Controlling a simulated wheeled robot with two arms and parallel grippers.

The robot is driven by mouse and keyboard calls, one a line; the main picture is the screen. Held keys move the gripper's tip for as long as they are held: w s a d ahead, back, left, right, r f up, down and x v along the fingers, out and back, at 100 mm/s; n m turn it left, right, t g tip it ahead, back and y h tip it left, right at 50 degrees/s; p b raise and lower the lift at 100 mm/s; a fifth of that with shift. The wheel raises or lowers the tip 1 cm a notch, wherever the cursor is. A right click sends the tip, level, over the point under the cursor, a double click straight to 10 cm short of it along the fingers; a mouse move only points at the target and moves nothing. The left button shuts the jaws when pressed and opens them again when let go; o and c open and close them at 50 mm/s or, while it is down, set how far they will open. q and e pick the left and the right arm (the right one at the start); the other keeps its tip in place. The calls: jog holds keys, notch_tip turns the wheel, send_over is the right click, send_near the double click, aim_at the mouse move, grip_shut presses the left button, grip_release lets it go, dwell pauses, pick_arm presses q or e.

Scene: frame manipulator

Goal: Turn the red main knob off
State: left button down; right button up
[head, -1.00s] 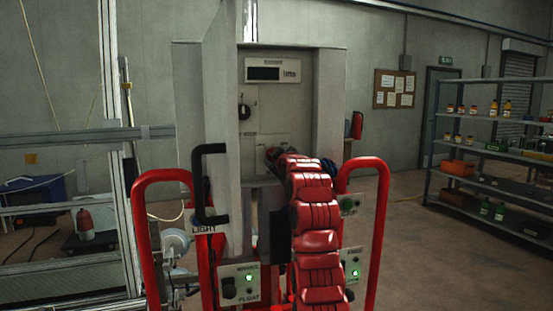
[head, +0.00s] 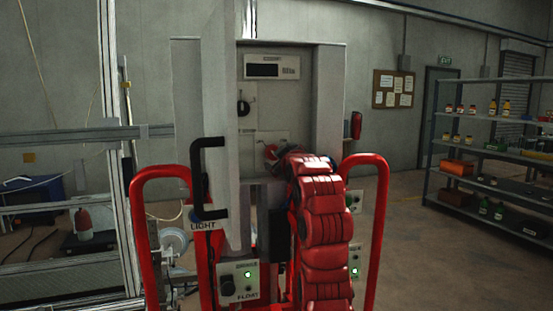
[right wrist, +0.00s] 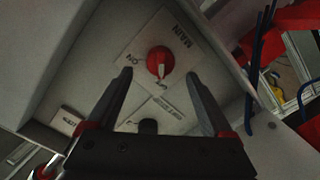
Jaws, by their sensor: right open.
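The red main knob (right wrist: 160,62) shows in the right wrist view on a pale plate marked MAIN and ON, inside the grey cabinet (head: 330,110). A pale pointer bar on the knob points toward the bottom of that picture, not at the ON mark. My right gripper (right wrist: 157,76) is open. Its two black fingers stand on either side of the knob in that view, apart from it, with nothing between them. In the head view my red right arm reaches into the cabinet and hides most of the knob's area. My left gripper is not in view.
The cabinet's open door with a black handle (head: 208,180) stands to the left of my right arm. A black key-like part (head: 242,107) sits higher on the panel. Red tubular rails (head: 375,220) flank the arm. A shelf (head: 490,165) stands far right.

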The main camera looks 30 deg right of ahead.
jog(key=f+b+v, duration=0.1)
jog(key=b+v, duration=0.1)
jog(key=v, duration=1)
jog(key=shift+r, duration=0.4)
